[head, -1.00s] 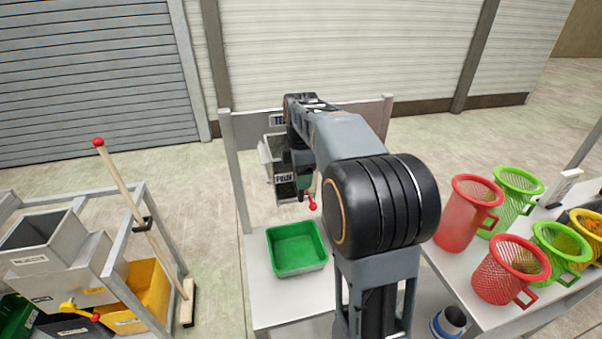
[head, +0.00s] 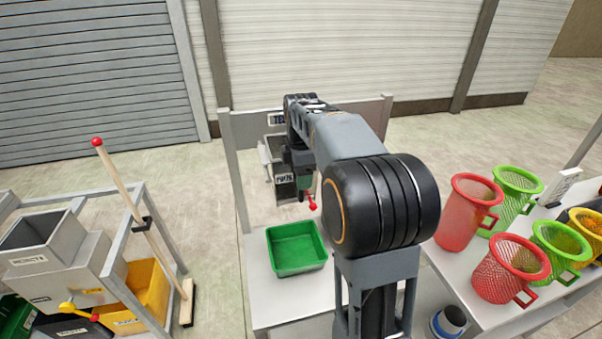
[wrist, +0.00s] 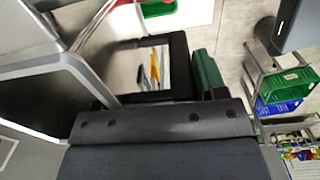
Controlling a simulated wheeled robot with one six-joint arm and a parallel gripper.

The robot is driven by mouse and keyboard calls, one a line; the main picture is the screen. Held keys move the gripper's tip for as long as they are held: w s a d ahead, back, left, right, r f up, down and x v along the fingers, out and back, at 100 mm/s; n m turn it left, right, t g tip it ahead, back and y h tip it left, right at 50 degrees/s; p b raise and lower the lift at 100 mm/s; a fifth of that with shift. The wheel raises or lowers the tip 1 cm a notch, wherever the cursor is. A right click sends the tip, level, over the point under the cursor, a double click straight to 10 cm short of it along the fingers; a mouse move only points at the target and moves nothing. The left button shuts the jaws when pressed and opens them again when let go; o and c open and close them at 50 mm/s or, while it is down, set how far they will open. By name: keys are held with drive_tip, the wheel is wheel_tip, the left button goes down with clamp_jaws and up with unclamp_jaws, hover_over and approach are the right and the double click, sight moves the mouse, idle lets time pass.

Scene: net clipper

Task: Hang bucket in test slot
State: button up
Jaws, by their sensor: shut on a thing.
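A grey metal box-shaped bucket with a white label (head: 285,179) is at the upright frame with the test sign (head: 277,120) in the head view. My gripper (head: 303,188) is right beside it, largely hidden by my arm, and is shut on the bucket. The exact grip point and any contact between bucket and slot cannot be seen. In the wrist view a black square rim (wrist: 124,97) surrounds an opening, with a green piece (wrist: 207,72) to its right.
A green tray (head: 296,248) sits on the white table below. A red-knobbed lever (head: 312,205) is close to the gripper. Red, green and yellow mesh baskets (head: 468,210) stand on the right table. A metal stand with bins (head: 60,255) is at left.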

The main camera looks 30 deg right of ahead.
drive_tip(key=shift+f+b, duration=0.5)
drive_tip(key=shift+f, duration=0.3)
drive_tip(key=o, duration=1.3)
drive_tip(key=shift+o, duration=0.2)
